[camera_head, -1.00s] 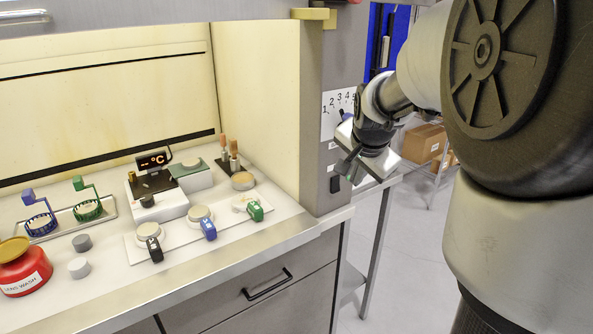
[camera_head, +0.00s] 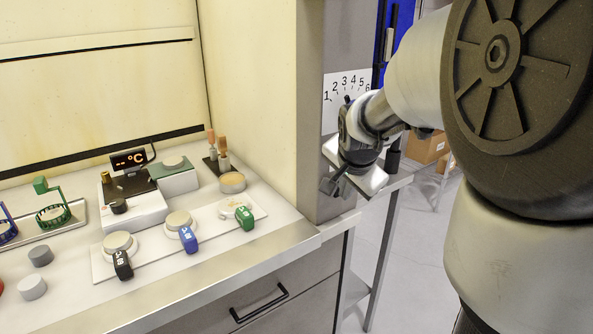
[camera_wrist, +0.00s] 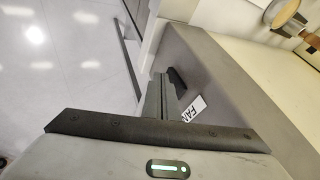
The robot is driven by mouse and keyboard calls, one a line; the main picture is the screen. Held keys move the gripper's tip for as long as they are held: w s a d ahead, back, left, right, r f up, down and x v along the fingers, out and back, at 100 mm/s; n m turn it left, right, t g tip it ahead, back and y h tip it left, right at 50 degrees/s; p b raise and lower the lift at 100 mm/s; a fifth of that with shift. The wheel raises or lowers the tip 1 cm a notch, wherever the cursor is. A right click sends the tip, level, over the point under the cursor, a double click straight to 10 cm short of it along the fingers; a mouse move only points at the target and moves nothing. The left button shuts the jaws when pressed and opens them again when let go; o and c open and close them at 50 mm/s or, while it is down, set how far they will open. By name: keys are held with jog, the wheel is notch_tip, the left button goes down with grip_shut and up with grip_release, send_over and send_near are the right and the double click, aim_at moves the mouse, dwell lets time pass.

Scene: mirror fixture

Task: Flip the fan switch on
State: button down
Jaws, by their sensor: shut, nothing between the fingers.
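The fan switch (camera_wrist: 177,80) is a small black rocker on the grey post face, next to a white label reading "FAN" (camera_wrist: 194,108) in the wrist view. My gripper (camera_wrist: 160,80) is shut and empty, with its fingertips just left of the switch in that view. I cannot tell whether they touch it. In the head view my gripper (camera_head: 328,187) is in front of the grey post (camera_head: 312,120), below the numbered dial plate (camera_head: 345,88). The switch is hidden there behind my gripper and wrist.
The fume hood worktop (camera_head: 250,245) at left holds a hotplate (camera_head: 135,215), several round-topped pieces and black, blue and green tagged parts. A drawer handle (camera_head: 260,303) is below its edge. A metal table leg (camera_head: 384,250) and cardboard box (camera_head: 428,147) stand at right.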

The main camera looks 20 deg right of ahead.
jog(key=shift+w+a, duration=0.1)
jog(key=shift+w, duration=0.1)
jog(key=shift+w+f+b, duration=0.15)
jog(key=shift+w+b, duration=0.05)
jog(key=shift+b, duration=0.1)
dwell(0.3)
jog(key=shift+r+p, duration=0.5)
jog(key=shift+r, duration=0.4)
